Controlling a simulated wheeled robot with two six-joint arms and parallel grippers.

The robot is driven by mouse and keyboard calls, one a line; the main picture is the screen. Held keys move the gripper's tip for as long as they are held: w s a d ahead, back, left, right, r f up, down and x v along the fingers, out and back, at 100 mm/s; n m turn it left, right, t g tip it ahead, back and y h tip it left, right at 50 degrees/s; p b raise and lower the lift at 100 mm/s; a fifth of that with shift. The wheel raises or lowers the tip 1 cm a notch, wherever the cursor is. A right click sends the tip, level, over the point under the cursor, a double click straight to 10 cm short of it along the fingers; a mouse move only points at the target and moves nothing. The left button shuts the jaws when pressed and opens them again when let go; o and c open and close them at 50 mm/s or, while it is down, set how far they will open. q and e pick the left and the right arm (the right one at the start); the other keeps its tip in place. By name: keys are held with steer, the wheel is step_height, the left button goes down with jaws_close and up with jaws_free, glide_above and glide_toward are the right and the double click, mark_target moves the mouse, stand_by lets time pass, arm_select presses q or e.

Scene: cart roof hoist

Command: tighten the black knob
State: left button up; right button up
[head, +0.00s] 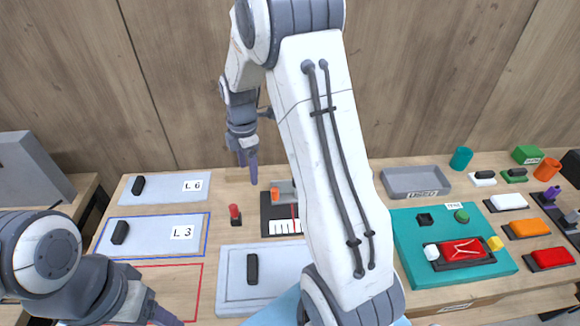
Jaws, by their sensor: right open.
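Black upright grips also stand on the pale plate marked L 6 (165,193), the plate marked L 3 (150,243) and a third pale plate (232,296). My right gripper (248,172) is open, pointing down in the air near the back of the table, left of centre. It seems empty. My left gripper (168,318) is at the bottom left, mostly cut off by the frame edge, so its jaws cannot be read.
My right arm hides the table's middle. A red knob piece (235,212) and a dark panel (270,204) stand near the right gripper. A grey USED tray (416,194), green knob (461,216), red tray piece (462,249) and several coloured blocks lie right. A wooden wall stands behind.

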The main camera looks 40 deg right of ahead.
steer(key=d+f+n+p, duration=0.1)
steer(key=d+f+n, duration=0.15)
steer(key=d, duration=0.55)
steer(key=d+f+n+p, duration=0.1)
steer(key=d+f+n, duration=0.15)
steer(key=d, duration=0.65)
steer(key=shift+m, duration=0.5)
step_height(320, 180, down, 9)
steer(key=p, duration=0.4)
steer(key=shift+w, duration=0.15)
steer(key=shift+f, duration=0.75)
